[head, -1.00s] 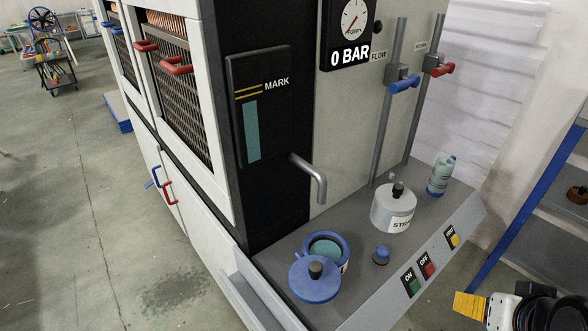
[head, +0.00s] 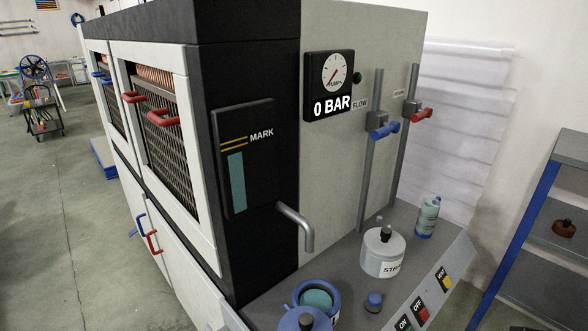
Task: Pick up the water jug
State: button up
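A blue, round open container (head: 335,296) with a side handle stands on the machine's grey shelf, low in the head view. Blue-green liquid shows inside it; it looks like the water jug. A blue lid (head: 298,321) with a dark knob lies in front of it, cut off by the bottom edge. A bent grey spout (head: 299,228) sticks out from the machine above and behind the container. My gripper is not in the head view, so its state and its distance from the container are hidden.
A white lidded pot (head: 384,255), a pale teal bottle (head: 428,217) and a blue knob (head: 373,301) stand on the shelf (head: 340,262). Buttons line its sloped front. A blue-framed rack (head: 515,240) stands at the right. Open floor lies left.

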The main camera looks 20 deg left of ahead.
aim_at(429, 209)
jog(key=i+l, duration=0.25)
jog(key=i, duration=0.2)
jog(key=i+l+z, duration=0.15)
jog(key=i, duration=0.3)
jog(key=i+l, duration=0.35)
jog(key=i, duration=0.15)
jog(key=i+l+z, duration=0.1)
jog(key=i, duration=0.35)
jog(key=l, duration=0.1)
